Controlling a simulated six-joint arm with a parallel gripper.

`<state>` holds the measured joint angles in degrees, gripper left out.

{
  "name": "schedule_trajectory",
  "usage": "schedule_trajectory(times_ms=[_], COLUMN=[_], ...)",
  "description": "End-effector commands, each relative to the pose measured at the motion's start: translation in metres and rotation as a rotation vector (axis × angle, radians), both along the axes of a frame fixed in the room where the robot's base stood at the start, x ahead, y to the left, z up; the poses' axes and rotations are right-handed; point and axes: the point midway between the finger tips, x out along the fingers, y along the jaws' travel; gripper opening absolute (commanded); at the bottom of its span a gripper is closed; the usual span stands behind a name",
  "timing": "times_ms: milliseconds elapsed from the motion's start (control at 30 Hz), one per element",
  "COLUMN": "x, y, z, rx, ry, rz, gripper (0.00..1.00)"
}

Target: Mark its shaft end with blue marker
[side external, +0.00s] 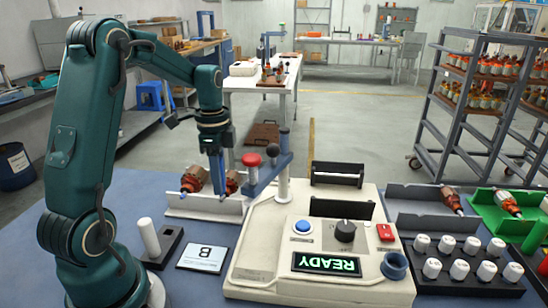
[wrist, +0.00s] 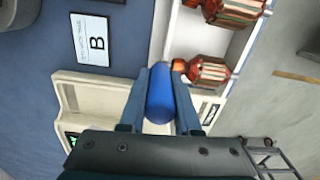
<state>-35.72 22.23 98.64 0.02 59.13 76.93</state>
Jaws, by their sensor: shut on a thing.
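My gripper (wrist: 160,100) is shut on a blue marker (wrist: 160,94), which lies between its two fingers in the wrist view. In the side view my gripper (side external: 219,190) points down at the white tray (side external: 190,207). Two orange-and-copper armatures lie in that tray. One armature (wrist: 208,70) is close beside the marker in the wrist view, its orange end towards the marker; I cannot tell whether they touch. The other armature (wrist: 234,10) lies farther off, cut by the frame edge. In the side view the left armature (side external: 194,178) is clear and the right one (side external: 233,182) is partly hidden by my gripper.
A cream machine (side external: 260,255) with a READY display (side external: 326,264) and a lever post with a red knob (side external: 251,159) stands right of the tray. A card marked B (side external: 203,253) and a black holder with a white cylinder (side external: 149,238) lie in front. Several white-capped pieces (side external: 459,270) stand at right.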

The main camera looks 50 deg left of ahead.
Motion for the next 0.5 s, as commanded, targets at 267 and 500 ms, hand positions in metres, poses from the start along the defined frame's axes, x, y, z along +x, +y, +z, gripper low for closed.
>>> schedule_trajectory(times_ms=[267,500], x=[0.0,-0.0001], y=[0.0,-0.0001], z=[-0.0017,-0.0035], rx=[0.0,-0.001], ry=[0.0,0.001], rz=[0.0,0.0], gripper=[0.0,0.0])
